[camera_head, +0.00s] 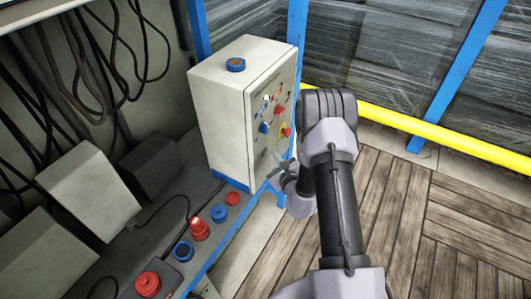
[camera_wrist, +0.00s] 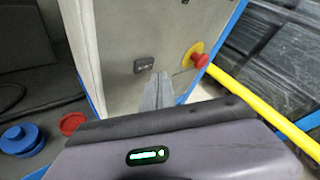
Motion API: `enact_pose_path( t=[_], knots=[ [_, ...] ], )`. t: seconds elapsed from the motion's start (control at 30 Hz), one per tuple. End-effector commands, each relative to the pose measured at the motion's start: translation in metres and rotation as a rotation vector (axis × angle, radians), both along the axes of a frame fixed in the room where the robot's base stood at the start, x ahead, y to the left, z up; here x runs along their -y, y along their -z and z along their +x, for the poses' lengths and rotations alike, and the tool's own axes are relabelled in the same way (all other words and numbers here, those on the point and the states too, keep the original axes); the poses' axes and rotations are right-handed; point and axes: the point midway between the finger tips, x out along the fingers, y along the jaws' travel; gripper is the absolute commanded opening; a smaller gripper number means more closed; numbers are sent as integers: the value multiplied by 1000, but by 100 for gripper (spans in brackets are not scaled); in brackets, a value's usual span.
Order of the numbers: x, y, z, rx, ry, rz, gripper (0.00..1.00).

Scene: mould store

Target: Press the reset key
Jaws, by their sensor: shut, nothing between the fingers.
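A pale control cabinet (camera_head: 222,110) stands on the bench, with several coloured buttons on its front. In the wrist view, the cabinet front (camera_wrist: 115,40) bears a small dark rectangular key (camera_wrist: 144,65) with a light marking too small to read; I cannot confirm that it is the reset key. My gripper (camera_wrist: 160,80) is shut and empty, its fingertips just below and right of this key in the picture. Whether they touch the panel I cannot tell. In the head view, my gripper (camera_head: 277,168) is at the lower part of the cabinet front, partly hidden by my arm.
A red mushroom button (camera_wrist: 199,60) on a yellow disc sits right of the dark key. Red and blue round parts, including a blue one (camera_head: 219,213), line the bench. A yellow rail (camera_head: 440,141) runs behind. Cables hang at left. Wooden floor (camera_head: 400,210) is open at right.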

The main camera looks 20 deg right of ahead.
Motion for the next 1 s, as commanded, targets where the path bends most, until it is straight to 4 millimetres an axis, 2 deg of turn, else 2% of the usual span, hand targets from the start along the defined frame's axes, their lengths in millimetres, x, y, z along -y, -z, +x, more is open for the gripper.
enact_pose_path(
  t=[0.47,1.0],
  knots=[
    [28,1,-35,-1,2,1,0],
    [28,0,-36,-1,0,0,0]
  ],
)
